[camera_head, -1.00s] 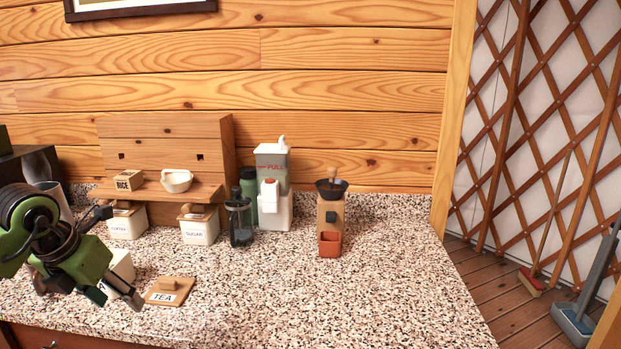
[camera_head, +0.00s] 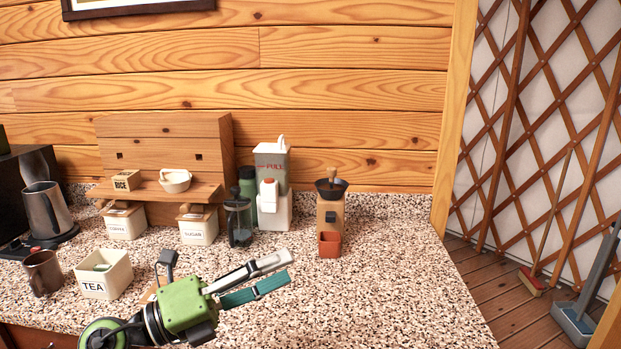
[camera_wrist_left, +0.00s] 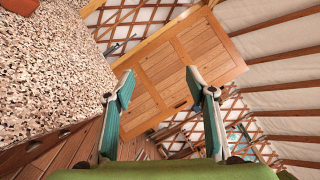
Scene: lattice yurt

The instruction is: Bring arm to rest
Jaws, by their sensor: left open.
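My right gripper is not in view.
The speckled counter (camera_head: 400,290) is clear to the right of the gripper. A grinder (camera_head: 330,215), a dispenser (camera_head: 273,190), a French press (camera_head: 238,222), a mug (camera_head: 43,272) and a kettle (camera_head: 47,212) stand around. The wrist view shows a wooden door (camera_wrist_left: 180,70) beyond the counter edge.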

